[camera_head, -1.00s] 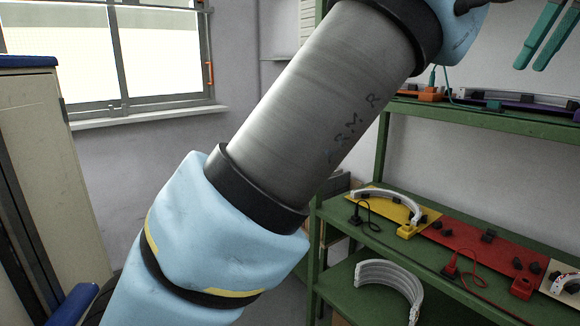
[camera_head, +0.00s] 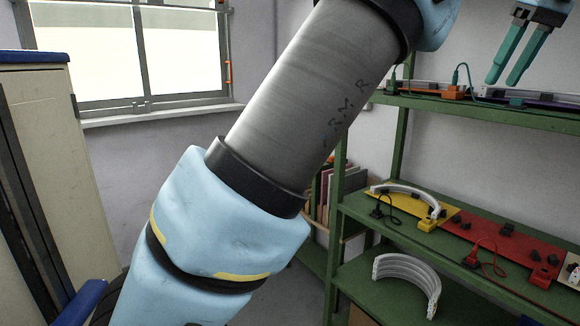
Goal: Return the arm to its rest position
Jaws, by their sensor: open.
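My gripper (camera_head: 504,82) is at the upper right of the head view, with two teal fingers pointing down and to the left. The fingers are apart and nothing shows between them. It appears in front of the upper shelf of the green rack, empty. My large blue and grey arm runs diagonally across the middle of the view and hides part of the room behind it.
A green shelf rack (camera_head: 395,225) stands at right. It carries a yellow board (camera_head: 450,212), a red board (camera_head: 515,248) and white arcs (camera_head: 405,270). A cabinet (camera_head: 60,160) stands at left. A window (camera_head: 130,55) is behind.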

